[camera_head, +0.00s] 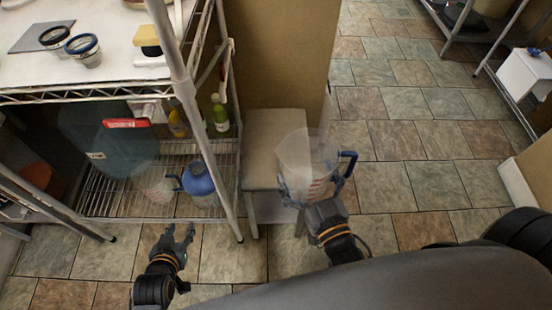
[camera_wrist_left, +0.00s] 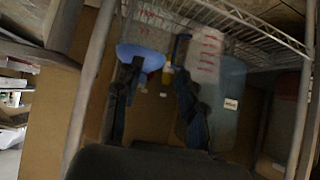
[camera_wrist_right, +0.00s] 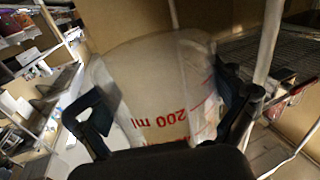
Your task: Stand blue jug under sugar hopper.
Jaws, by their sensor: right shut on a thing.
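A clear jug (camera_head: 300,152) with a blue handle and red markings is in my right gripper (camera_head: 312,190), beside the small bench. The right wrist view shows this jug (camera_wrist_right: 165,95) between the fingers, with red "200 ml" print. A second clear jug (camera_head: 154,184) with red marks and a blue handle stands on the lower rack shelf; it also shows in the left wrist view (camera_wrist_left: 203,50). My left gripper (camera_head: 178,236) is open and empty in front of that shelf. I cannot make out a sugar hopper for certain.
The wire rack (camera_head: 100,215) holds a blue round vessel (camera_head: 198,178), a teal bin (camera_head: 120,152) and bottles (camera_head: 220,115). The small bench (camera_head: 272,128) stands right of the rack against a brown panel (camera_head: 280,50). Tiled floor is open at right.

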